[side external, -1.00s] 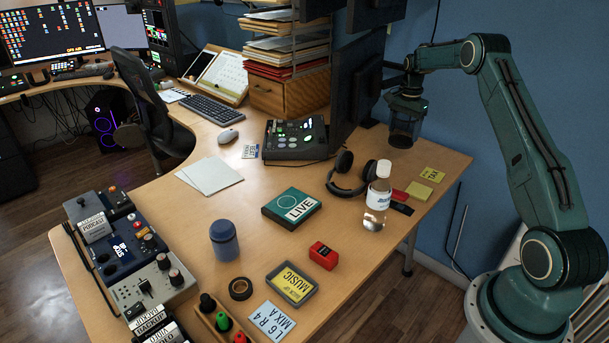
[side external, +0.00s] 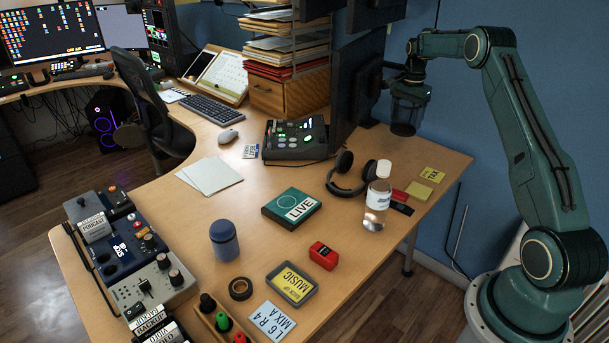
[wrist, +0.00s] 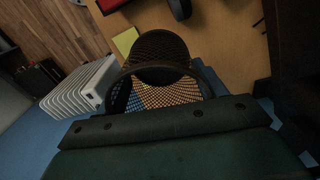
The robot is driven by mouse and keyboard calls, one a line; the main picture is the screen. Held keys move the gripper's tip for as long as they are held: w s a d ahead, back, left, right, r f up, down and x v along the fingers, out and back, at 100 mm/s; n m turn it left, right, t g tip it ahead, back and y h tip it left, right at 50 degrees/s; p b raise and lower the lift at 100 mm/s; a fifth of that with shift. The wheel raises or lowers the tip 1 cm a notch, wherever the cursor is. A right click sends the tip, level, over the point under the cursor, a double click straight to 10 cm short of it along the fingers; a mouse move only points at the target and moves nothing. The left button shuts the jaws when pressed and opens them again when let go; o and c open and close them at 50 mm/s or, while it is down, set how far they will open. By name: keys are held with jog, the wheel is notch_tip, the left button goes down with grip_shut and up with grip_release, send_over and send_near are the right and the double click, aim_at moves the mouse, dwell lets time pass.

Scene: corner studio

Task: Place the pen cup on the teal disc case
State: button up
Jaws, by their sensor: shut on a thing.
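The pen cup (side external: 405,119) is a dark mesh cup held below my gripper (side external: 410,93), in the air over the back right of the desk. In the wrist view the round mesh cup (wrist: 158,48) fills the middle, and its mesh wall shows the desk through it. My gripper is shut on it; the finger contact is hard to see. The teal disc case (side external: 276,205) is flat, with a white LIVE label, and lies near the middle of the desk, left of and nearer than the cup. Its top is bare.
A clear bottle with a white cap (side external: 376,203) and black headphones (side external: 347,178) stand between the cup and the case. A dark monitor (side external: 357,85) is just left of the cup. A red box (side external: 323,255) and a blue jar (side external: 224,241) are near the case.

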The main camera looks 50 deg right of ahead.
jog(key=shift+w+a+r+n, duration=0.3)
jog(key=shift+a+r+n, duration=0.1)
jog(key=shift+r, duration=0.05)
jog(key=w+a+r+n, duration=0.3)
jog(key=a+r+n, duration=0.5)
jog(key=a+n, duration=0.15)
jog(key=w+a+r+n, duration=0.3)
jog(key=a+r+n, duration=0.5)
jog(key=a, duration=0.3)
jog(key=w+a+f+m, duration=0.2)
jog(key=a+f+m, duration=0.3)
jog(key=a+f, duration=0.1)
jog(key=w+a+f+m, duration=0.3)
jog(key=a+f+m, duration=0.3)
jog(key=a+f, duration=0.1)
jog(key=shift+w+a+f, duration=0.15)
jog(key=shift+w+f, duration=0.15)
jog(key=shift+f, duration=0.4)
jog(key=shift+f, duration=0.1)
notch_tip(320, 180, down, 16)
jog(key=shift+r, duration=0.2)
jog(key=shift+f, duration=0.1)
